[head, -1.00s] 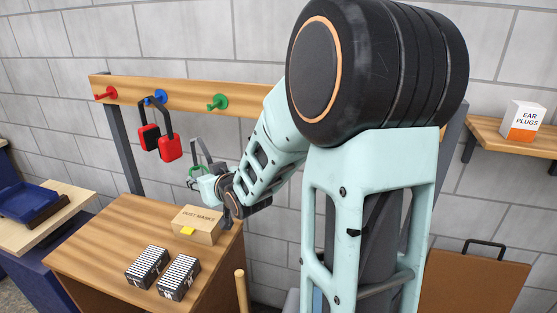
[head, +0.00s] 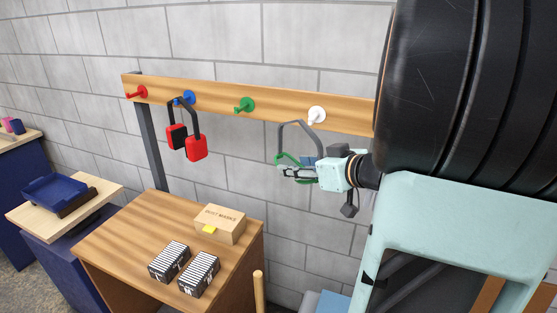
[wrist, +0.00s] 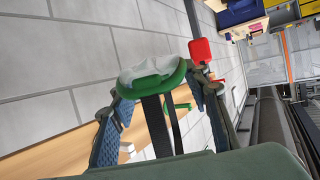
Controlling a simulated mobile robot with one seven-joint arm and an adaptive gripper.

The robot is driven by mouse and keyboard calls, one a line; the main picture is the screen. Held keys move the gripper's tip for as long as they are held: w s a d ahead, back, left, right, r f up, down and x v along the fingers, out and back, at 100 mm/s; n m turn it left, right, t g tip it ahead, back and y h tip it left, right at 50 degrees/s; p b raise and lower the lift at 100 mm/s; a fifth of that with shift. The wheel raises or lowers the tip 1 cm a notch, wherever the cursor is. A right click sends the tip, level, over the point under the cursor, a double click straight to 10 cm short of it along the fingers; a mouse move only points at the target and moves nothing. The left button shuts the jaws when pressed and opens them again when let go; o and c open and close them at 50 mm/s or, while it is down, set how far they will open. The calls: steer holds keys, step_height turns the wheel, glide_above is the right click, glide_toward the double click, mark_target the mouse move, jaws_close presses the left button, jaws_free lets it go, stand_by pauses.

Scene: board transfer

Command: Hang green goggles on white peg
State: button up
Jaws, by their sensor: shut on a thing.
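The green goggles (head: 284,157) hang in my gripper (head: 297,172), with their grey strap (head: 281,134) standing up in a loop above it. In the wrist view the green-rimmed goggles (wrist: 152,76) have a pale lens, and the dark strap runs down between the fingers of my gripper (wrist: 160,112). The gripper is shut on the goggles. The white peg (head: 316,114) is on the wooden board (head: 280,99). The strap's top is just below and left of the peg in the head view; whether they touch I cannot tell.
The board also has a green peg (head: 244,105), a red peg (head: 137,92) and a blue peg (head: 184,97). Red ear muffs (head: 196,147) hang from the blue peg. A wooden table (head: 130,240) below holds a dust masks box (head: 220,223) and two striped boxes.

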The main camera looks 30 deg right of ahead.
steer(key=shift+s+d, duration=0.15)
steer(key=shift+w+d+f+b, duration=0.2)
steer(key=shift+w+d+b, duration=0.2)
steer(key=shift+w+d, duration=0.2)
steer(key=w+d+f, duration=0.1)
steer(key=w+d, duration=0.4)
steer(key=d, duration=0.1)
steer(key=shift+w+d+f+b, duration=0.2)
steer(key=shift+w+b, duration=0.1)
steer(key=shift+b, duration=0.1)
stand_by(0.3)
steer(key=shift+f, duration=0.1)
stand_by(0.6)
steer(key=o, duration=1.3)
